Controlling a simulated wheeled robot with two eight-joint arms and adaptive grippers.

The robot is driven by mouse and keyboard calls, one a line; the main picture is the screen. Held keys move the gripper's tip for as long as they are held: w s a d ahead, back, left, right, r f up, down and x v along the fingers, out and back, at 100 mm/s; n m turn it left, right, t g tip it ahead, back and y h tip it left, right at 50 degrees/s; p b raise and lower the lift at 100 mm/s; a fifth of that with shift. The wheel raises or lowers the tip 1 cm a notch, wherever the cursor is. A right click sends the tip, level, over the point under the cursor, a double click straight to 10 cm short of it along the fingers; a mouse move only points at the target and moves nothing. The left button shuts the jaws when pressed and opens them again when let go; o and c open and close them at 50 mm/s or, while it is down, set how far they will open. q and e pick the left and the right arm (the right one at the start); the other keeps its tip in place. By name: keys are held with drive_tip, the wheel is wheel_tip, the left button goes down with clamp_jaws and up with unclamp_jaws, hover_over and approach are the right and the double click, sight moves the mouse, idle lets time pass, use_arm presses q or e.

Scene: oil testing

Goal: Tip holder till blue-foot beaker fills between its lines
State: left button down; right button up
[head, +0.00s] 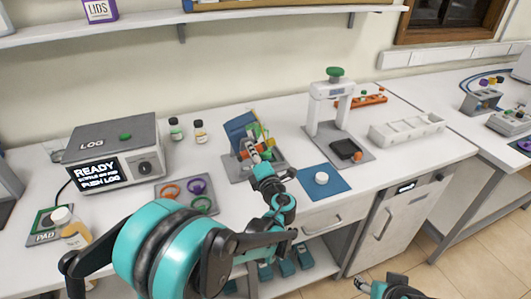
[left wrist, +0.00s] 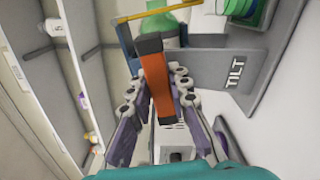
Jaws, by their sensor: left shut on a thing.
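The tilting holder (head: 241,130) stands on a grey base at the middle of the bench, with blue, green and yellow parts. My left gripper (head: 262,152) reaches in from the front and is shut on the holder's handle. In the left wrist view, my left gripper (left wrist: 158,85) has its fingers on either side of the orange and black handle (left wrist: 157,80). Behind it are a pale green vessel (left wrist: 168,25) and a grey plate marked TILT (left wrist: 235,75). I cannot make out the blue-foot beaker or its lines. My right gripper (head: 392,290) is partly cut off at the bottom edge.
Two small bottles (head: 188,130) stand behind. Right are a blue mat with a white lid (head: 321,178), a press-like stand (head: 325,90) and a white rack (head: 405,130).

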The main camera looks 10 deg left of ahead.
idle(0.4)
use_arm(q)
drive_tip(key=n, duration=0.3)
drive_tip(key=shift+f, duration=0.1)
drive_tip(key=n, duration=0.5)
drive_tip(key=shift+b, duration=0.35)
drive_tip(key=shift+n, duration=0.5)
drive_tip(key=n, duration=0.6)
